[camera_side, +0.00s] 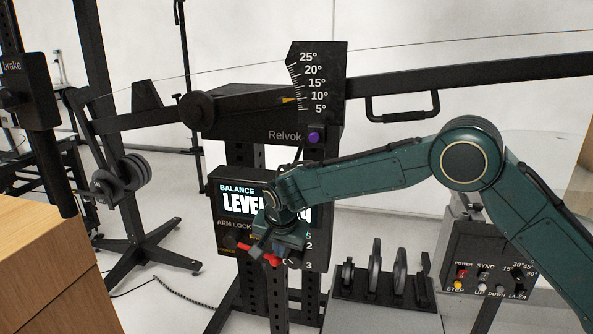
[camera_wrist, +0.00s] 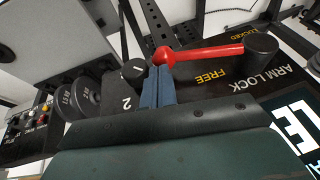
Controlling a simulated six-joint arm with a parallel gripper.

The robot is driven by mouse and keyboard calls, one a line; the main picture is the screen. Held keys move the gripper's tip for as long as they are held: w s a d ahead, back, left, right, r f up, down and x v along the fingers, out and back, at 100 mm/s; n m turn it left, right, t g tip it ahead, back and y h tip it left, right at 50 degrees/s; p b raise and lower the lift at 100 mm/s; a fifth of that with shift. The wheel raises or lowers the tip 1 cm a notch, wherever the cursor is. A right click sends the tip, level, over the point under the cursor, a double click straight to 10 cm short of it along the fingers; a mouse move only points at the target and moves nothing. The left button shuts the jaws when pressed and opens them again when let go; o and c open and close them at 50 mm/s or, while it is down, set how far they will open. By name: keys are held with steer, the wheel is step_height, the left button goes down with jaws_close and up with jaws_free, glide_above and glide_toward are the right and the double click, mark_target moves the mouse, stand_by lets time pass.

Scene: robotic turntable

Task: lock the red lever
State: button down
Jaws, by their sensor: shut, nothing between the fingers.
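The red lever (camera_wrist: 210,52) runs from a round black hub (camera_wrist: 262,46) on the ARM LOCK panel to a red ball end. It lies between the word FREE and the word LOCKED in the wrist view. My gripper (camera_wrist: 163,74) is shut, and its fingertips are right at the ball end; I cannot tell if they touch it. In the side view the lever (camera_side: 273,262) is partly hidden by my gripper (camera_side: 262,250), which is in front of the panel.
The black control panel (camera_side: 222,176) with a lit display stands behind my gripper. A rack of weight discs (camera_side: 384,285) is at its right, and a button box (camera_side: 490,258) farther right. A wooden block (camera_side: 45,265) is at lower left.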

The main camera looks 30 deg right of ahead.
steer(key=shift+d+f, duration=0.1)
steer(key=shift+f, duration=0.65)
steer(key=shift+s+r, duration=0.1)
steer(key=shift+r, duration=0.05)
steer(key=s+d+v, duration=0.1)
steer(key=d+v, duration=0.1)
steer(key=v, duration=1.1)
steer(key=shift+s+d, duration=0.2)
steer(key=shift+s, duration=0.1)
steer(key=shift+a+r, duration=0.1)
steer(key=shift+w+a+r, duration=0.25)
steer(key=shift+w, duration=0.05)
steer(key=shift+f, duration=0.15)
